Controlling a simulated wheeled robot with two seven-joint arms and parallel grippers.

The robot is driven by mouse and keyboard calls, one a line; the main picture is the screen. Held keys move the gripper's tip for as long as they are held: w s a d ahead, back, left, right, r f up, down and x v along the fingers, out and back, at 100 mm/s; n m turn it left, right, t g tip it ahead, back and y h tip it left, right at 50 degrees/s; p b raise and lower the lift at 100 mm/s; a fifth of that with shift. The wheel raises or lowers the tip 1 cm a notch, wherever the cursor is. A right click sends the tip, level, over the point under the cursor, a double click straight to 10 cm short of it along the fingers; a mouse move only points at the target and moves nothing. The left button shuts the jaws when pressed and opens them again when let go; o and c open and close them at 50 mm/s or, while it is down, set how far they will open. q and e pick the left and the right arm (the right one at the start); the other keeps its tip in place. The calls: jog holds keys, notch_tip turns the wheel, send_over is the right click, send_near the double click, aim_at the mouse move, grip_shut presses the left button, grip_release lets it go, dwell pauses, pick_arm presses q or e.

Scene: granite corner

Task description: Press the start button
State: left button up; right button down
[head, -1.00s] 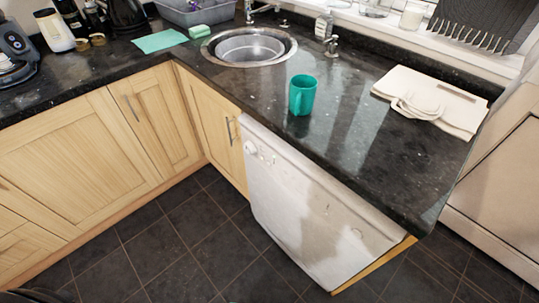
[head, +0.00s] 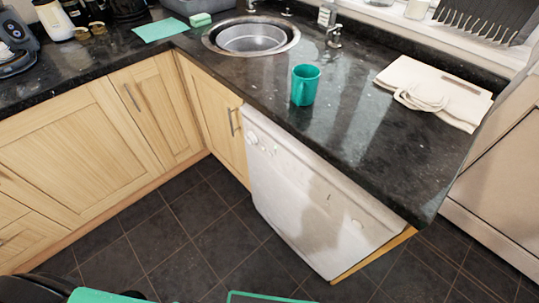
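A white dishwasher (head: 300,190) stands under the granite counter, its door shut and its front stained grey. Along its top edge is a control strip with a round white knob (head: 252,138) at the left end and small marks or buttons (head: 265,151) just right of it. These are too small to tell which is the start button. No gripper fingers show in the head view. Only teal and black parts, which look like my own, show at the bottom edge, well below and apart from the dishwasher.
A teal mug (head: 305,85) stands on the counter (head: 345,140) above the dishwasher. A folded cream cloth bag (head: 435,88) lies to its right, a round sink (head: 250,38) behind. Wooden cabinets (head: 80,135) line the left. The dark tiled floor (head: 190,240) in front is clear.

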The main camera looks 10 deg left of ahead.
pick_arm(q)
grip_shut()
dwell(1.6)
